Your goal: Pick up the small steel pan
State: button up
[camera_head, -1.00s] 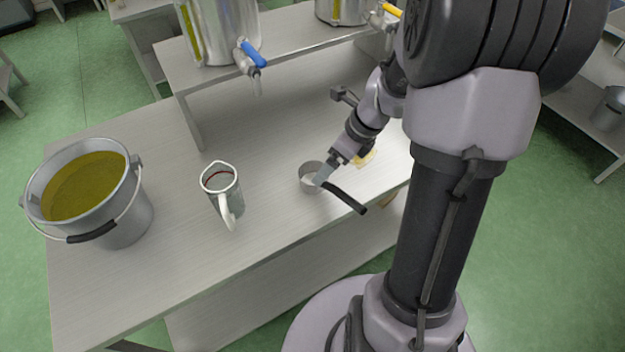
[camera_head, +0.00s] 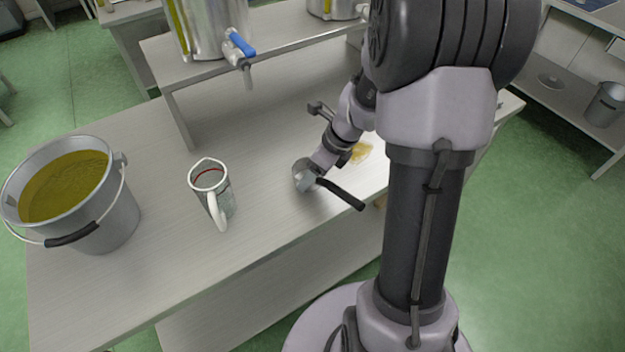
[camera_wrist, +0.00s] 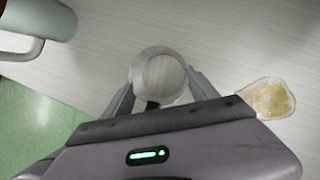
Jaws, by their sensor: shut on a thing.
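The small steel pan (camera_head: 301,183) is a short round steel cup with a long black handle, near the front edge of the steel table (camera_head: 265,205). The handle points to the lower right. My gripper (camera_head: 314,171) reaches down over it and hides part of the rim. In the wrist view the pan (camera_wrist: 160,74) shows from above between the two fingers of my gripper (camera_wrist: 162,90), which are shut on its sides. Its handle is mostly hidden behind my gripper there. I cannot tell whether the pan still touches the table.
A measuring jug (camera_head: 212,190) stands left of the pan. A bucket of yellow-green oil (camera_head: 105,215) is at the far left. Steel tanks with taps (camera_head: 208,28) stand on a raised shelf behind. Bare tabletop lies between jug and pan.

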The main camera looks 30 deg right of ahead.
jog(key=shift+c, duration=1.4)
jog(key=shift+r, duration=0.1)
jog(key=shift+r+p, duration=0.3)
jog(key=shift+p, duration=0.05)
jog(key=r+p, duration=0.2)
jog(key=r, duration=0.1)
jog(key=shift+s+r, duration=0.1)
jog(key=shift+s, duration=0.1)
jog(key=s+a+r, duration=0.1)
jog(key=s, duration=1.4)
jog(key=shift+s+a+b, duration=0.15)
jog(key=shift+s+b, duration=0.15)
jog(key=shift+b, duration=0.15)
jog(key=shift+r, duration=0.1)
